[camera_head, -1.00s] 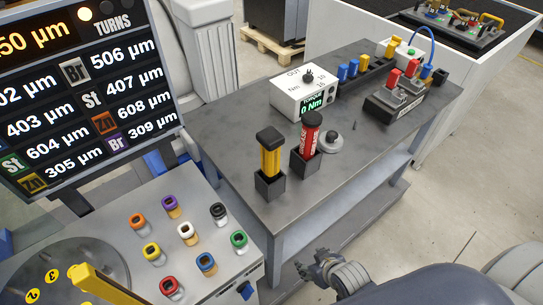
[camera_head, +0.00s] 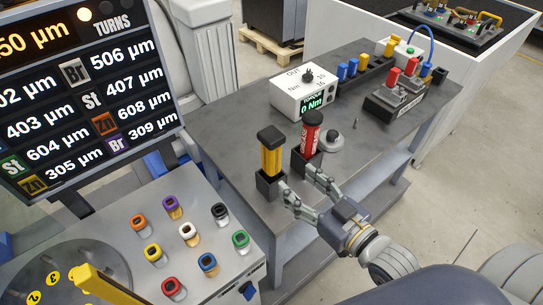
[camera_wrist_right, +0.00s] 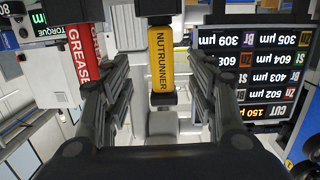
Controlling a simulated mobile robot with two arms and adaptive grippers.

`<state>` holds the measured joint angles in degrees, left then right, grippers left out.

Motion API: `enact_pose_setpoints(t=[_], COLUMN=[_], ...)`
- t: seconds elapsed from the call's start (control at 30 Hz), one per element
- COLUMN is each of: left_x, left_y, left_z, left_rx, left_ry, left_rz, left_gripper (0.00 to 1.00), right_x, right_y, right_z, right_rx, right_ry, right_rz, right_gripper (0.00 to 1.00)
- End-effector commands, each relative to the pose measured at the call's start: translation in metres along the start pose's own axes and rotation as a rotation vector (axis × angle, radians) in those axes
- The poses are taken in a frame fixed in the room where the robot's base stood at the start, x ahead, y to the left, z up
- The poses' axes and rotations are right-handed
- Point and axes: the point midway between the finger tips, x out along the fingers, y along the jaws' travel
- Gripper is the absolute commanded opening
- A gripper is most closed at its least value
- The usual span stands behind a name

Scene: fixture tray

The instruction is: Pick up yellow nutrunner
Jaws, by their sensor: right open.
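The yellow nutrunner (camera_head: 271,158) stands upright in a black square holder (camera_head: 268,184) on the dark table, its top end black. My right gripper (camera_head: 297,183) is open, its fingers reaching toward the nutrunner from the lower right in the head view. In the right wrist view the nutrunner (camera_wrist_right: 161,62), lettered NUTRUNNER, shows between the two open fingers and ahead of them, not held. The red grease tool (camera_head: 310,137) stands in its own holder beside it; in the wrist view it (camera_wrist_right: 84,55) is just left of the nutrunner, behind the left finger. My left gripper is not in view.
A white torque box (camera_head: 303,92), a round grey piece (camera_head: 332,140) and a row of blue and yellow parts (camera_head: 353,70) are farther back on the table (camera_head: 228,117). A panel with several coloured sockets (camera_head: 190,232) lies to the left.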

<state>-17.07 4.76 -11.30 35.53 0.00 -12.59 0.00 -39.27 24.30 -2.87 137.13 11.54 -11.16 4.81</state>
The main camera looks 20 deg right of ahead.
Motion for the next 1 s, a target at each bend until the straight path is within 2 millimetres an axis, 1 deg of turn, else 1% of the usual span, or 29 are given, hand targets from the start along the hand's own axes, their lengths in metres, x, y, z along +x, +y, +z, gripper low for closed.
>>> enact_pose_setpoints(t=[0.1,0.17,0.27,0.53,0.63,0.77,0.87,1.0], left_x=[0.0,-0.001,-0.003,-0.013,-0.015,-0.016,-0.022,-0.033], left_y=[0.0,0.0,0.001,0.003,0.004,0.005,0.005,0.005], left_z=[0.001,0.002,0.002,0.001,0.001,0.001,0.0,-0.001], left_rx=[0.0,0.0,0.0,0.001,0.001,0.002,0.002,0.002], left_ry=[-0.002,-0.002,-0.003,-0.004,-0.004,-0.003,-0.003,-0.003], left_rz=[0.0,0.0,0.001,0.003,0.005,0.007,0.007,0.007], left_gripper=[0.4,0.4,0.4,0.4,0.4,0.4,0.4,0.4], right_x=[-0.003,-0.003,0.004,0.039,0.048,0.053,0.062,0.082], right_y=[0.0,-0.001,-0.001,-0.001,-0.001,-0.002,-0.001,-0.001], right_z=[-0.017,-0.022,-0.027,-0.032,-0.032,-0.033,-0.035,-0.038], right_rx=[0.002,0.004,0.006,0.006,0.005,0.005,0.006,0.005], right_ry=[0.081,0.105,0.122,0.123,0.12,0.119,0.119,0.12], right_rz=[-0.019,-0.023,-0.025,-0.024,-0.025,-0.025,-0.025,-0.025], right_gripper=[0.53,0.53,0.53,0.53,0.53,0.53,0.53,0.53])
